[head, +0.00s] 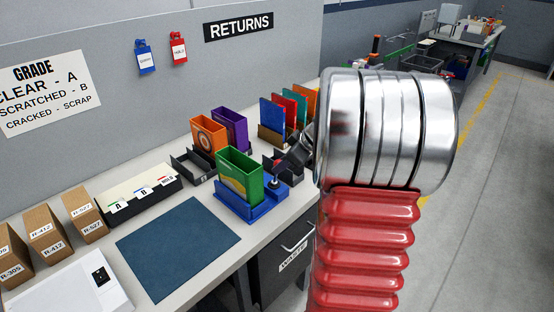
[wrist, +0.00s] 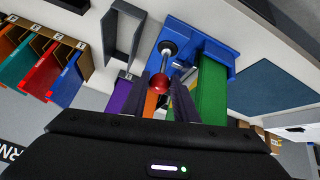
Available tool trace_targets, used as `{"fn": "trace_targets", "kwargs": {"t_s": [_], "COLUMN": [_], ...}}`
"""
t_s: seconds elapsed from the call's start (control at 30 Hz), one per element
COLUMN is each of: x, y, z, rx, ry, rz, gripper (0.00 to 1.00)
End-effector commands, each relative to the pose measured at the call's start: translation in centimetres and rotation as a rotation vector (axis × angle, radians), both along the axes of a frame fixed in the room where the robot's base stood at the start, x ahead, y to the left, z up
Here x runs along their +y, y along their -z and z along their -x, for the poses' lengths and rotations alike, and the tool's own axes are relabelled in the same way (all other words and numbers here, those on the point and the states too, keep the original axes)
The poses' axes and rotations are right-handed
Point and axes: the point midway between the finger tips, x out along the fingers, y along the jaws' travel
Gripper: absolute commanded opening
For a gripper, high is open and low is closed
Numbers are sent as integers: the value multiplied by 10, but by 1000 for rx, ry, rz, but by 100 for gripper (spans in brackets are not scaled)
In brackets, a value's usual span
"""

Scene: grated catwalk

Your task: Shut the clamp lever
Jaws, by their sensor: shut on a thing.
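The clamp (wrist: 167,47) stands on a blue fixture (wrist: 222,58), which also shows in the head view (head: 259,213). Its lever (wrist: 163,65) is a bright metal rod that ends in a red ball knob (wrist: 159,83). In the wrist view my gripper (wrist: 160,88) has its two dark fingers on either side of the knob, shut on it. The lever sticks out from the fixture toward my gripper. A green case (head: 240,176) stands upright in the fixture beside the clamp. In the head view my arm hides part of the gripper; the knob is hard to make out there.
Several coloured cases stand in a cardboard holder (head: 270,139). A blue mat (head: 178,235) lies clear at the front left. A waste drawer (head: 284,255) is below.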

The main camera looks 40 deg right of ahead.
Motion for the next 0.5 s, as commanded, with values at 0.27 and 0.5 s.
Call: {"fn": "trace_targets", "kwargs": {"t_s": [0.27, 0.5], "x": [2, 3], "y": [13, 17], "z": [19, 24], "rx": [8, 10], "ry": [-5, -9], "rz": [-9, -9], "gripper": [4, 4]}}
